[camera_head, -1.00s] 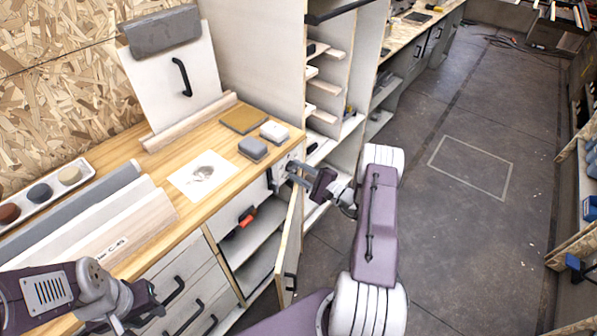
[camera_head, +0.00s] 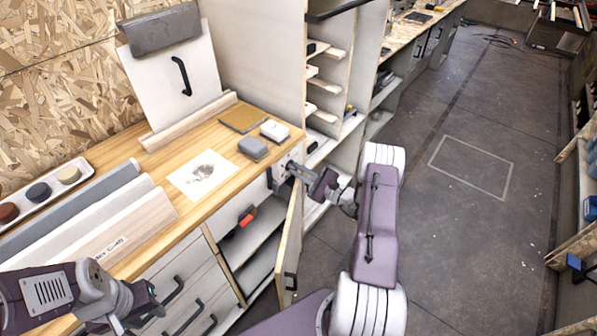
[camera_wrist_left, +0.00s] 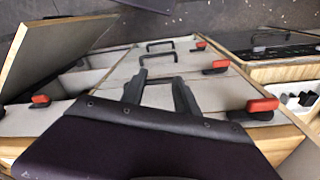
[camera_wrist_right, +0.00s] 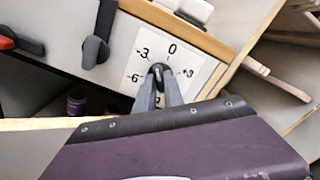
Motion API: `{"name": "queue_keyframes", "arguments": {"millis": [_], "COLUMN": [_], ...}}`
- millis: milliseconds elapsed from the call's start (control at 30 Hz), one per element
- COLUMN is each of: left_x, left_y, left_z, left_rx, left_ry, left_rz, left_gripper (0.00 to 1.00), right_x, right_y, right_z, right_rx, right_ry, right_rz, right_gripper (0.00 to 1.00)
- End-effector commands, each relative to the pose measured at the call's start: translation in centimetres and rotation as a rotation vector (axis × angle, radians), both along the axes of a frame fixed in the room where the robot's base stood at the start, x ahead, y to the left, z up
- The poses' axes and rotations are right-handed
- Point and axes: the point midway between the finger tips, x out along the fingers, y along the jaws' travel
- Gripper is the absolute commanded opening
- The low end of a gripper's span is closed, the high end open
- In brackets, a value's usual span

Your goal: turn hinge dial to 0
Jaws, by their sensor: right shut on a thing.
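The dial's white plate (camera_wrist_right: 190,62) is on the cabinet front in the right wrist view. It reads -6, -3, 0 and +3, with 0 at the top; a lower mark is partly hidden. My right gripper (camera_wrist_right: 160,82) is shut on the small dark dial knob (camera_wrist_right: 157,70) at the plate's middle. The knob's exact pointing is hard to tell behind the fingers. In the head view this gripper (camera_head: 291,171) meets the cabinet just below the worktop. My left gripper (camera_wrist_left: 160,88) is open and empty over the drawer fronts; it shows at lower left in the head view (camera_head: 120,324).
A cabinet door (camera_head: 290,245) stands open below my right gripper. A black latch handle (camera_wrist_right: 97,42) is left of the dial. The wooden worktop (camera_head: 225,150) holds a paper sheet, small blocks and boards. Open floor (camera_head: 430,250) lies to the right.

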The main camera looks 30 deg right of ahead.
Motion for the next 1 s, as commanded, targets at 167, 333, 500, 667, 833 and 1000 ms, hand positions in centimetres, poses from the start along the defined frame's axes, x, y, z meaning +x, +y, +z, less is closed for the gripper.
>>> {"name": "queue_keyframes", "arguments": {"millis": [167,333,500,667,833,1000], "left_x": [0.01,0.00,0.00,0.00,0.00,0.00], "left_y": [0.00,0.00,0.00,0.00,0.00,0.00], "left_z": [-0.16,-0.20,-0.20,-0.19,-0.18,-0.17], "left_rx": [0.000,0.000,0.000,0.000,0.000,0.000], "left_ry": [0.000,0.000,0.000,0.000,0.000,0.000], "left_rz": [0.000,0.000,0.000,0.000,0.000,0.000], "left_gripper": [0.36,0.36,0.36,0.36,0.36,0.36], "right_x": [-0.01,-0.01,-0.01,-0.01,-0.01,-0.01], "right_y": [0.02,0.02,0.03,0.03,0.02,0.02], "right_z": [-0.05,-0.03,-0.02,-0.02,-0.03,-0.03], "right_rx": [0.151,0.292,0.412,0.500,0.563,0.599], "right_ry": [0.063,0.121,0.171,0.207,0.234,0.249], "right_rz": [0.001,0.001,0.001,0.001,0.000,0.000], "right_gripper": [0.00,0.00,0.00,0.00,0.00,0.00]}}
